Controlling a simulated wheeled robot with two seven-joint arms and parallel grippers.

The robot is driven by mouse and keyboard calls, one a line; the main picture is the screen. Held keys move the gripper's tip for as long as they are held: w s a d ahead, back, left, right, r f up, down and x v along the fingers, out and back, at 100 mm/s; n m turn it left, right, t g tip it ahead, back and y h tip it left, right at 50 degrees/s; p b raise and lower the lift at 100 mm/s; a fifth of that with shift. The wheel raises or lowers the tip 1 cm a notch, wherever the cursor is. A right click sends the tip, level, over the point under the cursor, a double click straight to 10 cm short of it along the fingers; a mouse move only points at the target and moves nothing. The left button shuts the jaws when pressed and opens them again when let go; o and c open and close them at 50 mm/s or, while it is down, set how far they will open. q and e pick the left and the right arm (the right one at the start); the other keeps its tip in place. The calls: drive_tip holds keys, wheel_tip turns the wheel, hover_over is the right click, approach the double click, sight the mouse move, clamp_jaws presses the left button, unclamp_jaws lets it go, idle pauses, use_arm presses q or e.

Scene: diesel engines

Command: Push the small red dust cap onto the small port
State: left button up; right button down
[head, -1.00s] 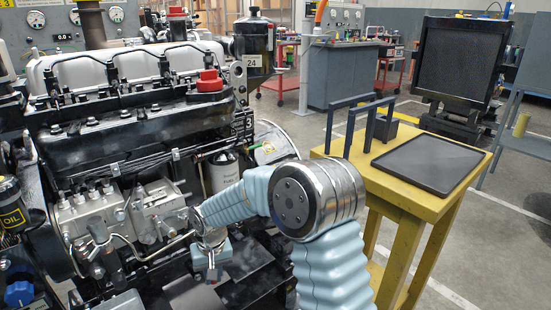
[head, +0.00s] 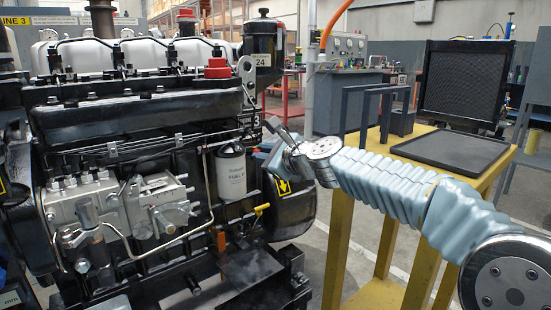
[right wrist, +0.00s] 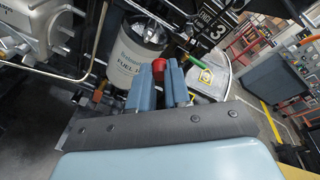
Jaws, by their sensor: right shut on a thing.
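The small red dust cap (right wrist: 159,68) shows in the right wrist view between the tips of my right gripper (right wrist: 164,80), whose two blue-grey fingers are shut on it. In the head view my right gripper (head: 272,158) is just right of the white fuel filter (head: 231,172), partly hidden behind my own wrist, and I cannot see the cap there. The filter also shows in the right wrist view (right wrist: 138,55), behind the cap. I cannot pick out the small port for sure. My left gripper is not in view.
The diesel engine (head: 150,130) fills the left side, with a larger red cap (head: 217,68) on top. A yellow handle (head: 261,209) sticks out low beside the filter. A yellow table (head: 430,133) with a black tray (head: 452,150) stands right. Open floor lies between.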

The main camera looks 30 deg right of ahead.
sight(252, 133)
use_arm(q)
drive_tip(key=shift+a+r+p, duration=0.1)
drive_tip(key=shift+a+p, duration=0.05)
drive_tip(key=shift+p, duration=0.3)
use_arm(e)
drive_tip(key=shift+m+t+h, duration=0.5)
drive_tip(key=shift+h, duration=0.2)
drive_tip(key=w+r, duration=0.1)
drive_tip(key=w+d+r, duration=0.1)
drive_tip(key=w, duration=0.1)
drive_tip(key=w+r, duration=0.1)
drive_tip(key=shift+w+d, duration=0.25)
drive_tip(key=shift+w, duration=0.15)
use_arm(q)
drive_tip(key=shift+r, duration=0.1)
use_arm(e)
drive_tip(key=shift+w+a+r, duration=0.1)
use_arm(q)
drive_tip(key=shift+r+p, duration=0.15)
drive_tip(key=shift+p, duration=0.2)
use_arm(e)
drive_tip(key=shift+w, duration=0.55)
drive_tip(key=c, duration=1)
unclamp_jaws()
drive_tip(key=shift+c, duration=0.4)
drive_tip(key=shift+s, duration=0.1)
